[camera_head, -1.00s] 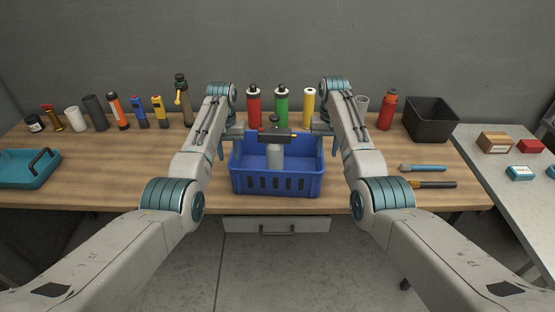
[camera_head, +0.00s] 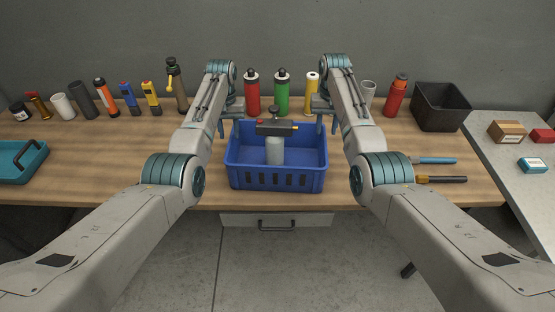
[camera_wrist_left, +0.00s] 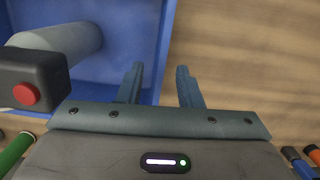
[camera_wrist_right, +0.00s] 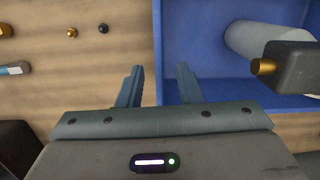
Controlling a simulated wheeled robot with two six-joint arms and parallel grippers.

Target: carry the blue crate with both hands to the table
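The blue crate (camera_head: 277,179) stands on the wooden table (camera_head: 120,170), near its front edge. In it stands a grey cylinder (camera_head: 274,151) with a dark head, a red button and a brass nozzle. My left gripper (camera_head: 229,127) is open at the crate's left wall; in the left wrist view its fingers (camera_wrist_left: 160,85) are apart with the wall's edge between them. My right gripper (camera_head: 327,124) is open at the right wall, with the wall between its fingers in the right wrist view (camera_wrist_right: 159,84). Whether the fingers touch the wall is unclear.
Red (camera_head: 252,93), green (camera_head: 282,94) and yellow (camera_head: 312,94) bottles stand behind the crate. A black bin (camera_head: 441,108) is at back right, with two brush-like tools (camera_head: 436,160) before it. A teal tray (camera_head: 20,163) is at left. A grey side table (camera_head: 490,150) holds small boxes.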

